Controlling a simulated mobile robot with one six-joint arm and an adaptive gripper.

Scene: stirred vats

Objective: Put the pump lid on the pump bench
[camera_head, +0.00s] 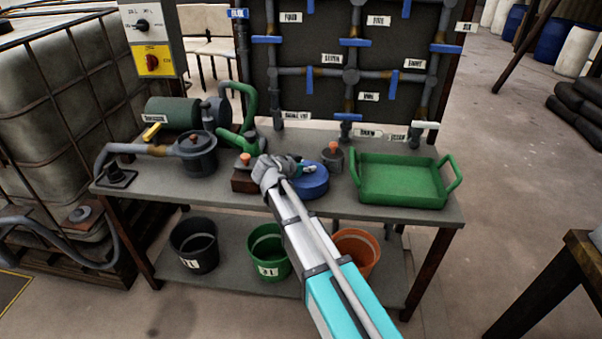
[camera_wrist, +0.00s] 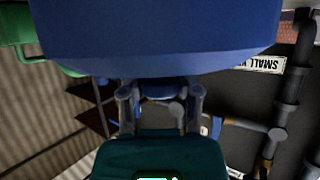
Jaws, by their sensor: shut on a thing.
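The pump lid, a round blue disc (camera_head: 312,183), is at the middle of the pump bench (camera_head: 330,215), between a small brown block and the green tray. My gripper (camera_head: 302,168) is at its upper side and shut on it. In the wrist view the lid (camera_wrist: 155,35) fills the top of the picture, and my gripper (camera_wrist: 160,98) has its fingers at the lid's near side. I cannot tell whether the lid touches the bench top or hangs just above it.
A green tray (camera_head: 402,203) stands at the bench's right end. A pipe board (camera_head: 400,100) rises behind. Buckets sit on the shelf below.

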